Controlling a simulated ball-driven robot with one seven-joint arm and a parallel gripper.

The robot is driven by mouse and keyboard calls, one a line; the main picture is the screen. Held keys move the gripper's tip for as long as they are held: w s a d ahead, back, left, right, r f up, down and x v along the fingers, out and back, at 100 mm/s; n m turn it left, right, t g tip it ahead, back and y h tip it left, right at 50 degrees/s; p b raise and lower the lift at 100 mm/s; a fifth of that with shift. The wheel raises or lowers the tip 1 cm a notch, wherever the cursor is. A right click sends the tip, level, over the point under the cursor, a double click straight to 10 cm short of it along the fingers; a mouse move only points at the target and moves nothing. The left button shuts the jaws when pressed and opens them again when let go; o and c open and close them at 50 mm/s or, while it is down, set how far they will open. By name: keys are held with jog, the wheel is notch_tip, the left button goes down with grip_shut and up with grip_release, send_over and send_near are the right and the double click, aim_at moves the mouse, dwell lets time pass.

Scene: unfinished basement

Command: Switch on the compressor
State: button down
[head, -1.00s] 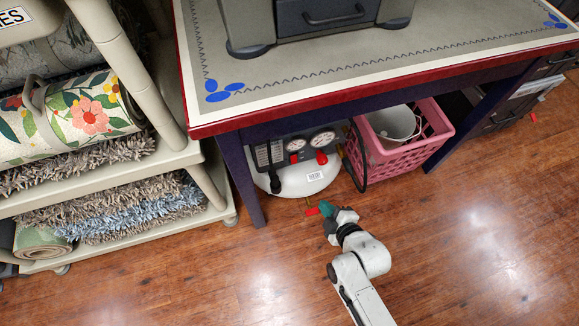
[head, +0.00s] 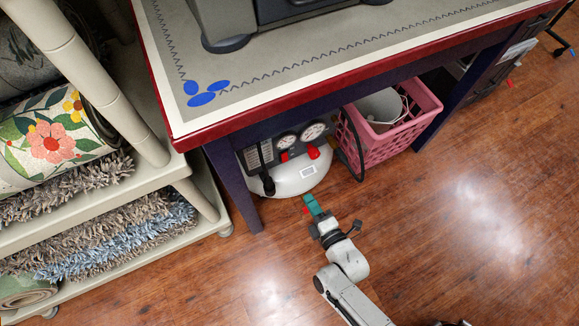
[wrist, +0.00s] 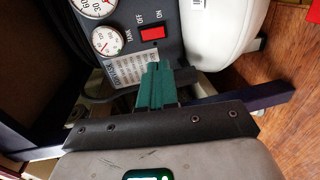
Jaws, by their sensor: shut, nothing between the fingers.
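The compressor (head: 302,182) stands on the floor under the table, with a white rounded tank and a dark panel carrying two gauges and red parts. In the wrist view its panel (wrist: 172,52) shows a red rocker switch (wrist: 152,33) beside the words OFF and ON, and a gauge (wrist: 106,41) marked TANK. Which way the switch is tipped I cannot tell. My gripper (head: 312,205) is shut and empty, low in front of the compressor. Its teal fingertips (wrist: 157,75) point at the panel, below the switch in the wrist view, with a visible gap to it.
The table (head: 330,97) overhangs the compressor, and its dark leg (head: 236,190) stands just left. A pink crate (head: 392,145) holding a pale bucket (head: 378,106) is at the right. A shelf (head: 120,215) with rugs stands at the left. Open wood floor lies to the right.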

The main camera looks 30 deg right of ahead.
aim_at(285, 161)
jog(key=w+b, duration=0.1)
jog(key=w, duration=0.3)
jog(key=w+f+b, duration=0.1)
jog(key=w+b, duration=0.1)
jog(key=w, duration=0.3)
jog(key=w+f+b, duration=0.1)
jog(key=w+b, duration=0.1)
jog(key=w, duration=0.3)
jog(key=shift+w, duration=0.15)
jog(key=shift+f, duration=0.1)
